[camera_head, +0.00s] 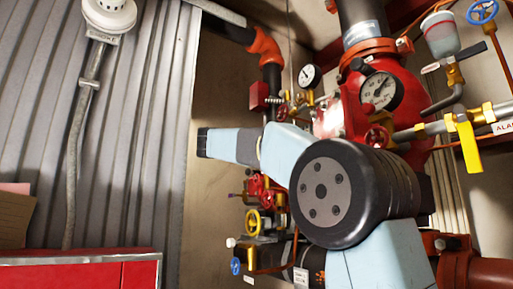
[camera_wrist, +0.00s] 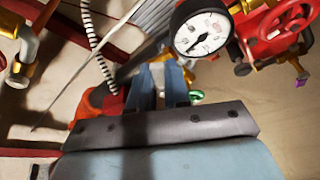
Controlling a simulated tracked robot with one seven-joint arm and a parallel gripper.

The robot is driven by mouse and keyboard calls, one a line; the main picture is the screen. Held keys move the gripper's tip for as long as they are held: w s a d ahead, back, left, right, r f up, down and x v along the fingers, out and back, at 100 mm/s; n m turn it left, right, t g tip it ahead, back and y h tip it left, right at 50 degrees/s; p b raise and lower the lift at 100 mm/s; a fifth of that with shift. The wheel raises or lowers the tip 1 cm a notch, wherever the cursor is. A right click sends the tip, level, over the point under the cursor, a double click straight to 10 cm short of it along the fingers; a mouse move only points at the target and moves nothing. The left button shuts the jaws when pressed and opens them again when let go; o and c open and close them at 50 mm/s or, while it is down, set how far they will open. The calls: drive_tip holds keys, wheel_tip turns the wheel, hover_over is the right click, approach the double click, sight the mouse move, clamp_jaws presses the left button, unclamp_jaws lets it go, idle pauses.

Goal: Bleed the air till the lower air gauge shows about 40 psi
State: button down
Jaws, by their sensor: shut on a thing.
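In the wrist view a round white gauge (camera_wrist: 202,33) with a black rim stands just beyond my fingers. Its needle points to the lower left, and its numbers are too small to read. In the head view a larger gauge (camera_head: 381,91) is on the red valve body, and a smaller gauge (camera_head: 309,76) is to its left. I cannot tell which is the lower air gauge. My gripper (camera_wrist: 166,82) is closed on a small part mostly hidden by the fingers. A green piece (camera_wrist: 196,97) shows beside the right finger. In the head view my arm hides the fingertips.
A red handwheel (camera_wrist: 286,27) is close on the right in the wrist view. A coiled cord (camera_wrist: 96,40) hangs at left. Corrugated wall fills the left.

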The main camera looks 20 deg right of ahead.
drive_tip(key=shift+f, duration=0.1)
drive_tip(key=c, duration=1.1)
unclamp_jaws()
drive_tip(key=shift+a, duration=0.15)
drive_tip(key=v, duration=1.3)
drive_tip(key=shift+s+a+f, duration=0.15)
drive_tip(key=shift+s+a, duration=0.05)
drive_tip(key=s+d+f+n+g+y, duration=0.15)
drive_tip(key=s+d+f+y, duration=0.25)
drive_tip(key=d+f, duration=0.5)
drive_tip(key=s+d+f+n+g+y, duration=0.1)
drive_tip(key=s+d+f+g+y, duration=0.25)
drive_tip(key=f, duration=0.85)
drive_tip(key=s+f+m+y, duration=0.1)
drive_tip(key=s+f+y, duration=0.2)
drive_tip(key=s+f, duration=0.4)
drive_tip(key=s+f+m+g+y, duration=0.1)
drive_tip(key=s+f+y, duration=0.1)
drive_tip(key=s+f, duration=0.5)
drive_tip(key=s+a+f+m+y, duration=0.1)
drive_tip(key=s+f+m+y, duration=0.1)
drive_tip(key=s+f, duration=0.5)
drive_tip(key=shift+s+f+g+y, duration=0.15)
drive_tip(key=shift+f+y, duration=0.3)
drive_tip(key=shift+f, duration=1.25)
drive_tip(key=shift+s+f+g+y, duration=0.15)
drive_tip(key=shift+f+y, duration=0.25)
drive_tip(key=shift+f, duration=1.3)
